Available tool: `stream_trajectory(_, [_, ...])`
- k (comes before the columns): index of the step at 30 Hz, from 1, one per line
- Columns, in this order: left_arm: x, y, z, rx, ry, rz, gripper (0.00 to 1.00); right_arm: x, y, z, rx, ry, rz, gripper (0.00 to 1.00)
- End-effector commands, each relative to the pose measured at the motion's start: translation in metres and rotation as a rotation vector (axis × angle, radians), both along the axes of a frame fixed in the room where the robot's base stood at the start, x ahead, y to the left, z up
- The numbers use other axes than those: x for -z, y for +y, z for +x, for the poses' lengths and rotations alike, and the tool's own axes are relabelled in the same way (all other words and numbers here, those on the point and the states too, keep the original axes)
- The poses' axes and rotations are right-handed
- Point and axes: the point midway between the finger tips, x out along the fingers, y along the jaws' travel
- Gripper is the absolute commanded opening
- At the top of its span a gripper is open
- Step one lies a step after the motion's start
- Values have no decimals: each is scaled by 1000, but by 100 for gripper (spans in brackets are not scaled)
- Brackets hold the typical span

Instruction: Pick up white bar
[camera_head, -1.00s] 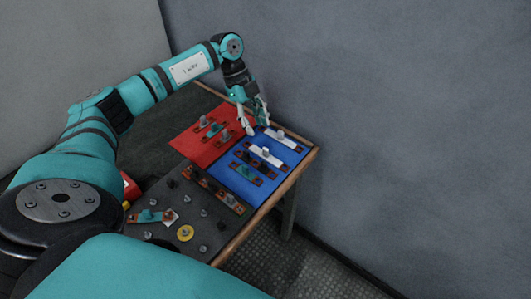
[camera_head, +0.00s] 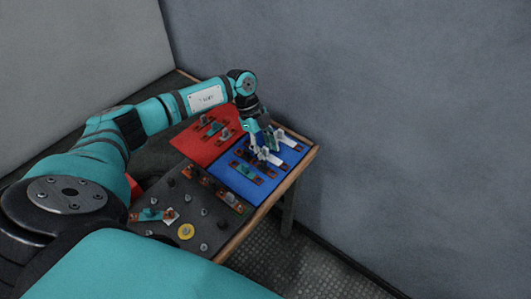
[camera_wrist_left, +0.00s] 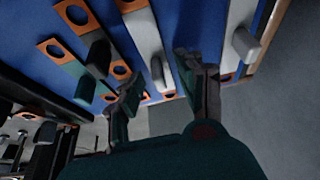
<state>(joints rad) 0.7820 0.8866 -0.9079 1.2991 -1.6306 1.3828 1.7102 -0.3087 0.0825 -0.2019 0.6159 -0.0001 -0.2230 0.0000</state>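Two white bars with orange ends lie on the blue mat (camera_head: 228,178). The farther white bar (camera_head: 291,143) is to the right of my left gripper (camera_head: 266,147). The nearer white bar (camera_head: 274,160) is partly hidden behind the fingers. In the left wrist view, my left gripper (camera_wrist_left: 160,90) is open. Its fingers stand on either side of the nearer white bar (camera_wrist_left: 144,35) and its grey knob. I cannot tell whether they touch it. The farther white bar (camera_wrist_left: 238,15) lies to the right of the fingers. My right gripper is not in view.
A red mat (camera_head: 195,149) with several small bars lies left of the blue mat. Dark bars (camera_head: 246,171) lie on the blue mat close to the gripper. A dark panel (camera_head: 207,237) with posts and a yellow disc is nearer. A wall stands behind the table.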

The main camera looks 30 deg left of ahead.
Motion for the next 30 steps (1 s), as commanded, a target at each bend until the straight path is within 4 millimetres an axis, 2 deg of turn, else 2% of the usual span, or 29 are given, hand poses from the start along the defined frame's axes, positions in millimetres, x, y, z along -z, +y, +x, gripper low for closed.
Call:
stream_trajectory(1, [0, 0, 0, 0, 0, 0, 35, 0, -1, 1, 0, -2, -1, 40])
stream_trajectory(9, [0, 0, 0, 0, 0, 0, 0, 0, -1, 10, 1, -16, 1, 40])
stream_trajectory(23, [-2, 0, 0, 1, 0, -1, 0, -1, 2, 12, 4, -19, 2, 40])
stream_trajectory(30, [-21, 0, 1, 1, -3, -1, 0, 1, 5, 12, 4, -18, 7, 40])
